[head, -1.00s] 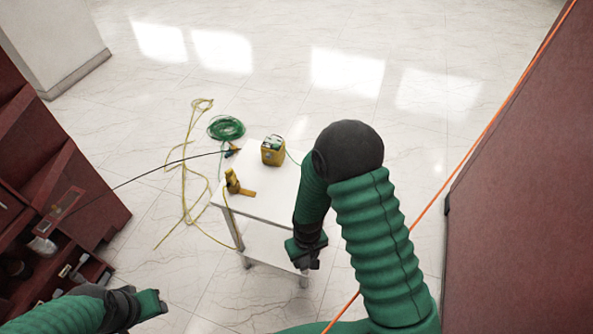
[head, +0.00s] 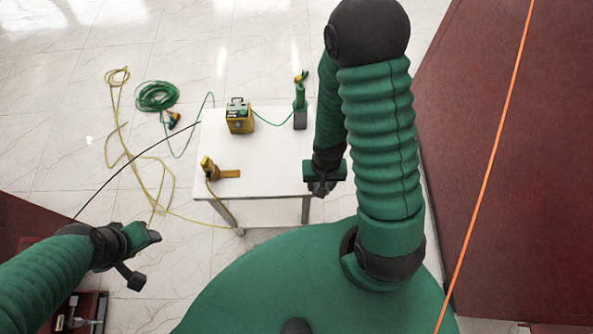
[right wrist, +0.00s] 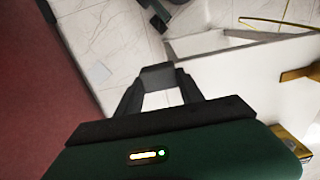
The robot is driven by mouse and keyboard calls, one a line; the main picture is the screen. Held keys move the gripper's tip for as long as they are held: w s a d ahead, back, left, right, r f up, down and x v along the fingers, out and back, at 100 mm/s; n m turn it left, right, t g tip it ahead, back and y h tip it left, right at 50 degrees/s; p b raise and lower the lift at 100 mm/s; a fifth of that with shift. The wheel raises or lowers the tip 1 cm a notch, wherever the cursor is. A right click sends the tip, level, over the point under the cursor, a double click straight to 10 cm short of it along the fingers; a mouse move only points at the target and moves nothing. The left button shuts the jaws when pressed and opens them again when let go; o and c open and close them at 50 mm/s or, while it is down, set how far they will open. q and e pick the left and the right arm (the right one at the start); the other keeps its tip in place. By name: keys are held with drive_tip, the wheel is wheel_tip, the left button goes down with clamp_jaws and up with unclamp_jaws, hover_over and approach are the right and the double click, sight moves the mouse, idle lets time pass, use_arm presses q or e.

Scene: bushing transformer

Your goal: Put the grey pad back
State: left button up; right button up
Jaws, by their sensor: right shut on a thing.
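My right gripper (head: 322,188) is beside the right front corner of the white table (head: 262,175). In the right wrist view its fingers (right wrist: 158,82) are shut on a small grey block, which looks like the grey pad (right wrist: 158,74). The pad is hard to make out in the head view. My left gripper (head: 143,261) is at the lower left, with its fingers apart and nothing between them.
Green and yellow cables (head: 157,96) lie on the floor at left. A dark red cabinet wall (head: 500,180) with an orange line before it is at right.

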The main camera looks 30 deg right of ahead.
drive_tip(key=shift+w+a+f+b, duration=0.15)
drive_tip(key=shift+w+f+b, duration=0.3)
drive_tip(key=shift+b, duration=0.3)
drive_tip(key=shift+w+a+r+p, duration=0.2)
drive_tip(key=shift+w+p, duration=0.1)
drive_tip(key=shift+w, duration=0.2)
drive_tip(key=shift+w+a+r+p, duration=0.1)
drive_tip(key=shift+w+r+p, duration=0.15)
drive_tip(key=shift+w, duration=0.2)
drive_tip(key=b, duration=0.1)
hover_over(296, 170)
drive_tip(key=shift+d+f, duration=0.1)
drive_tip(key=shift+f, duration=0.45)
drive_tip(key=shift+w+f+b, duration=0.15)
drive_tip(key=shift+f+b, duration=0.1)
drive_tip(key=shift+b, duration=0.1)
wheel_tip(296, 170, down, 3)
drive_tip(key=b, duration=0.3)
drive_tip(key=shift+f, duration=0.1)
drive_tip(key=shift+a+r, duration=0.2)
drive_tip(key=shift+r, duration=0.05)
use_arm(q)
drive_tip(key=s+x, duration=0.1)
drive_tip(key=x, duration=0.5)
drive_tip(key=shift+s+a+f, duration=0.15)
drive_tip(key=shift+a+f, duration=0.1)
drive_tip(key=shift+f, duration=0.3)
use_arm(e)
drive_tip(key=shift+f, duration=0.1)
